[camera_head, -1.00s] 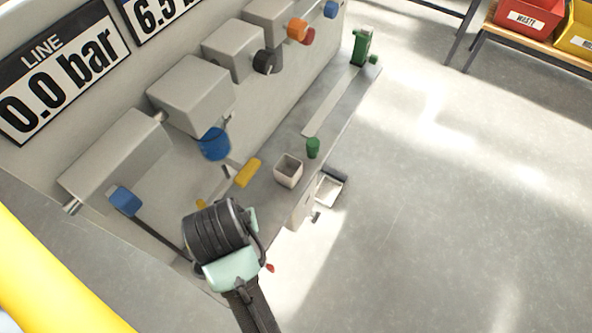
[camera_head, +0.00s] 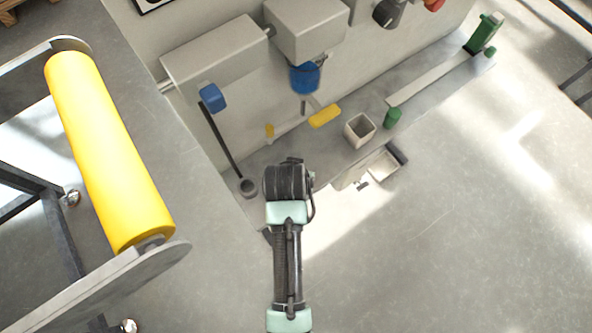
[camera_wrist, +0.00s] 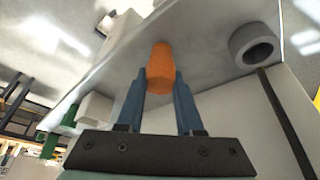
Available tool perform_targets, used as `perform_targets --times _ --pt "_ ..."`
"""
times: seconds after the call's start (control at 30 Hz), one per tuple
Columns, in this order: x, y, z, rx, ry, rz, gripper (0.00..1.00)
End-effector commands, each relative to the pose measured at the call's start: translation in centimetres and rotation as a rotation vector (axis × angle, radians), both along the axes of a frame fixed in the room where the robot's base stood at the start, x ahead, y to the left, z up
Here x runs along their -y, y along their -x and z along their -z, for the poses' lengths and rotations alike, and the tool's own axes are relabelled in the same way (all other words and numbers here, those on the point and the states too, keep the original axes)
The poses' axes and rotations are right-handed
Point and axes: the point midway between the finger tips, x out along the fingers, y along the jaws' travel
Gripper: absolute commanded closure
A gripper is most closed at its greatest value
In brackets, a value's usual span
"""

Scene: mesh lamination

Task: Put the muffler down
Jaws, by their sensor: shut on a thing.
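The muffler, an orange cylinder (camera_wrist: 160,68), is held between the two blue fingers of my gripper (camera_wrist: 160,82) in the wrist view. The gripper is shut on it, and the muffler's end sticks out past the fingertips. It shows against the grey bench top (camera_head: 293,140); I cannot tell whether it touches the bench. In the head view my wrist is over the bench's near end and hides the fingers and the muffler. A dark round cup (camera_head: 248,187) stands left of my wrist; it also shows in the wrist view (camera_wrist: 255,47).
A square pale container (camera_head: 360,130), a yellow block (camera_head: 324,115) and a green cylinder (camera_head: 392,117) stand on the bench. A blue bowl (camera_head: 305,78) hangs from grey housings above. A yellow roller (camera_head: 105,150) on a frame is at left. Floor at right is open.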

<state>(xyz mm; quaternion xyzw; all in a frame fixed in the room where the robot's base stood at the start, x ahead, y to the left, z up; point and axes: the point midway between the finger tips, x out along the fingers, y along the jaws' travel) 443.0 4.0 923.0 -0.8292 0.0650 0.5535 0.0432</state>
Motion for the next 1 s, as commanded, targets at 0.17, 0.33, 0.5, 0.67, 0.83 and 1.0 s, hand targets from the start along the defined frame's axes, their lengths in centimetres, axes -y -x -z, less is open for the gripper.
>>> perform_targets --times 0.17,0.33,0.5,0.67,0.83,1.0 --pt "0.0 0.0 0.0 0.001 0.0 0.0 1.0" --pt "0.0 0.0 0.2 0.0 0.0 0.0 0.56" --pt "0.0 0.0 0.2 0.0 0.0 0.0 0.35" --pt "0.0 0.0 0.2 0.0 0.0 0.0 0.35" --pt "0.0 0.0 -0.3 0.001 0.0 0.001 0.35" --pt "-0.2 0.8 -2.3 0.003 0.0 0.0 0.35"
